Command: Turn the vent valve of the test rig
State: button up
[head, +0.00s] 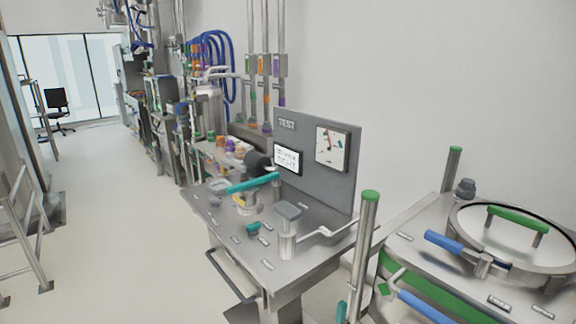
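The test rig is a grey metal bench (228,222) with an upright panel (336,187) marked "TEST". The panel carries a round-dial gauge (332,148) and a small white display (287,159). A long teal lever (252,184) lies across the rear left of the bench. A small teal knob (253,229) sits low near the middle. A metal cylinder with a grey cap (288,213) stands to its right, with a bent metal handle (322,233) beside it. I cannot tell which part is the vent valve. My gripper is not in view.
A vessel with a round lid and green handle (517,217) stands at the right, with a green-capped post (368,215) between it and the rig. A rail (232,274) runs along the bench front. The floor (110,230) at left is clear; a ladder (22,235) stands at far left.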

aim_at(252, 229)
jog(key=u, duration=0.3)
jog(key=i, duration=2.5)
jog(key=z, duration=0.2)
